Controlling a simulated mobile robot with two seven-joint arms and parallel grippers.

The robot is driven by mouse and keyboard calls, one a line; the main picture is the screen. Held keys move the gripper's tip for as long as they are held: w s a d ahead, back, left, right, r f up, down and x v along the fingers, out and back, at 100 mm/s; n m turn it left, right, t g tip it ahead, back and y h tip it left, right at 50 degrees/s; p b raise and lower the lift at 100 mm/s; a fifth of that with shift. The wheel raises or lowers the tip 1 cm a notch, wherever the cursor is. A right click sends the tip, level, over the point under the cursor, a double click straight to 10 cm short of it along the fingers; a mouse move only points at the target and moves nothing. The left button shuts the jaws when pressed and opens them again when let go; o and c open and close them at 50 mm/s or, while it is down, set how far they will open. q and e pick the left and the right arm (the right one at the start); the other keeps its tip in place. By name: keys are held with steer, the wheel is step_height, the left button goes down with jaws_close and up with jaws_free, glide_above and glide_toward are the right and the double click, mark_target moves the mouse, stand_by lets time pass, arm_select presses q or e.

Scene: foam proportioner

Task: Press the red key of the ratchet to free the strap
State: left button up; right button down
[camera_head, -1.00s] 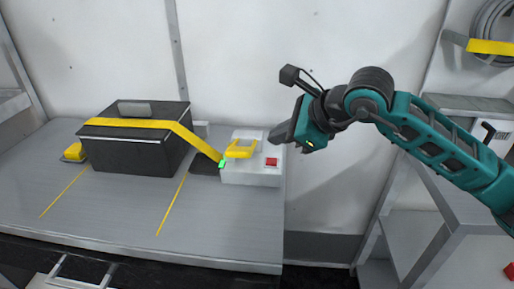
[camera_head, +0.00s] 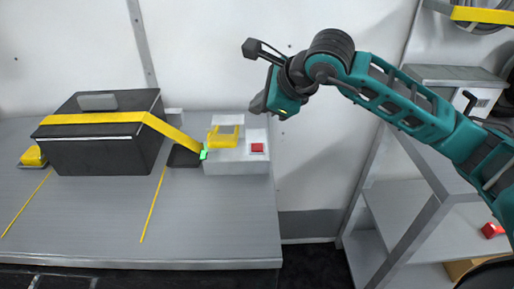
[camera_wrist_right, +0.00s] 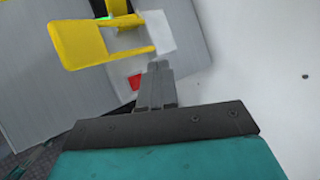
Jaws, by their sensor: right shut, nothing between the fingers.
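The ratchet (camera_head: 228,158) is a pale grey block at the right part of the bench, with a yellow handle (camera_head: 223,138) and a red key (camera_head: 257,148) on its top. The yellow strap (camera_head: 108,118) runs over a black box (camera_head: 100,155) down to a green piece (camera_head: 204,154) at the ratchet's left side. My right gripper (camera_head: 258,106) is shut and empty, above and behind the red key, apart from it. In the right wrist view the red key (camera_wrist_right: 134,82) shows just left of the shut fingers (camera_wrist_right: 156,85), partly hidden by them. My left gripper is not in view.
The bench (camera_head: 90,225) is clear in front of the box and ratchet. A white wall stands close behind. A grey shelf (camera_head: 400,215) stands at the right, with a red object (camera_head: 492,230) on it.

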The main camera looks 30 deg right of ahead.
steer(key=b, duration=0.3)
glide_above(260, 149)
step_height(260, 149, down, 6)
steer(key=shift+r, duration=0.2)
steer(key=shift+f+b, duration=0.6)
steer(key=shift+f, duration=0.25)
arm_select(q)
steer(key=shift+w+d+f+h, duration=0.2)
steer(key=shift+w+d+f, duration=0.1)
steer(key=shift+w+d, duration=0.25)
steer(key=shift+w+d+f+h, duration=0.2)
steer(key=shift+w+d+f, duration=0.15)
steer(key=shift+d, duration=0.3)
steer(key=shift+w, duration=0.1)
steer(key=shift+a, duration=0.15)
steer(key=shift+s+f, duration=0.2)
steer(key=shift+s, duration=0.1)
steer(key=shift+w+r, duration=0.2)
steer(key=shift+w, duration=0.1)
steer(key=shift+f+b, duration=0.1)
steer(key=shift+b, duration=0.25)
